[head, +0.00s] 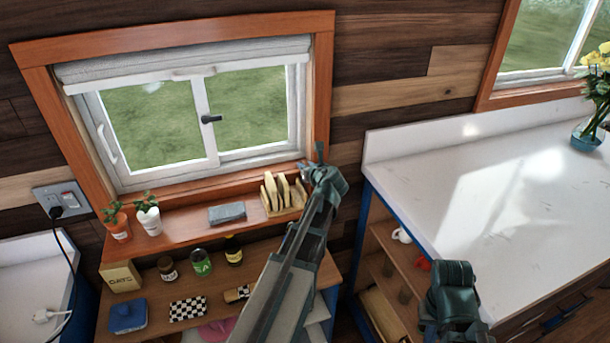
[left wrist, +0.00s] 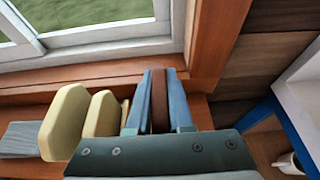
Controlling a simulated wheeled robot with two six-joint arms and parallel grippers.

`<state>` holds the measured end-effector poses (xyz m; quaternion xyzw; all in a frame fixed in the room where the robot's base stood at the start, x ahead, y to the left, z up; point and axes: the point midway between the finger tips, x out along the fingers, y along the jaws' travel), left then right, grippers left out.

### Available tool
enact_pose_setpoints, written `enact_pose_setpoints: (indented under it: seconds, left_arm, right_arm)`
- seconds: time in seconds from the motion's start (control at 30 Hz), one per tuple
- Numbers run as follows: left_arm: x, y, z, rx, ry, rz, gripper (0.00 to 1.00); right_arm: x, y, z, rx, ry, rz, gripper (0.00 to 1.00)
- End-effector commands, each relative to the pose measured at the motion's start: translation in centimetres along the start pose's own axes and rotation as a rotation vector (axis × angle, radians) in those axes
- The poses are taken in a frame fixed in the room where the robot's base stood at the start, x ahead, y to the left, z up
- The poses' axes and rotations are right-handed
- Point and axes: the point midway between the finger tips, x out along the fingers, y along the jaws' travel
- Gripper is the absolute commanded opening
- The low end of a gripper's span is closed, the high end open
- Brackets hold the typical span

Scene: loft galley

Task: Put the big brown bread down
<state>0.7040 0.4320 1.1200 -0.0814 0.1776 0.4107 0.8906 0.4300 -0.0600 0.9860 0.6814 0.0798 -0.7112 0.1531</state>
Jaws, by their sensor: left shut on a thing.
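My left gripper (head: 314,163) reaches to the right end of the wooden window sill. In the left wrist view the left gripper (left wrist: 157,85) has its two blue fingers shut on the big brown bread (left wrist: 159,100), a dark brown slice held upright between them. In the head view my gripper mostly hides the bread. Several pale bread slices (head: 283,190) stand in a wooden rack (head: 270,211) just left of the gripper. They also show in the left wrist view (left wrist: 66,122). I cannot tell whether the brown bread touches the rack or sill.
A grey block (head: 227,213) and two potted plants (head: 148,215) stand on the sill (head: 185,222). Jars, a box and a checkered item (head: 188,309) fill the shelf below. The window frame (head: 322,100) rises close behind my gripper. A white counter (head: 480,190) is at right, mostly clear.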

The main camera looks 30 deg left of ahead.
Motion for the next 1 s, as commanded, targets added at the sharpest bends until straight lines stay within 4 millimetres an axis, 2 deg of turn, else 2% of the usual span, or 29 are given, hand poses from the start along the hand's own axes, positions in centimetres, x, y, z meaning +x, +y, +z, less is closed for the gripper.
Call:
enact_pose_setpoints:
  seconds: [0.03, 0.1, 0.37, 0.5, 0.53, 0.67, 0.7, 1.0]
  left_arm:
    - [0.48, 0.0, -1.15, 0.0, 0.0, 0.0, 0.0]
    - [0.6, 0.0, -1.45, 0.0, 0.0, 0.0, 0.0]
    - [0.5, 0.0, -1.2, 0.0, 0.0, 0.0, 0.0]
    - [0.68, 0.0, -1.63, 0.0, 0.0, 0.0, 0.0]
    - [0.63, 0.0, -1.53, 0.0, 0.0, 0.0, 0.23]
    - [0.61, 0.0, -1.47, 0.0, 0.0, 0.0, 0.46]
    - [0.61, 0.0, -1.46, 0.0, 0.0, 0.0, 0.49]
    - [0.52, 0.0, -1.25, 0.0, 0.0, 0.0, 0.49]
  right_arm:
    - [1.24, -0.12, -0.07, 0.0, 0.0, 0.0, 0.0]
    - [1.56, -0.15, -0.09, 0.001, 0.0, 0.0, 0.0]
    - [1.29, -0.12, -0.08, 0.001, 0.0, 0.0, 0.0]
    - [1.76, -0.17, -0.1, 0.001, 0.0, 0.0, 0.0]
    - [1.64, -0.16, -0.1, 0.001, 0.0, 0.0, 0.0]
    - [1.58, -0.15, -0.09, 0.001, 0.0, 0.0, 0.0]
    - [1.58, -0.15, -0.09, 0.001, 0.0, 0.0, 0.0]
    - [1.35, -0.13, -0.08, 0.001, 0.0, 0.0, 0.0]
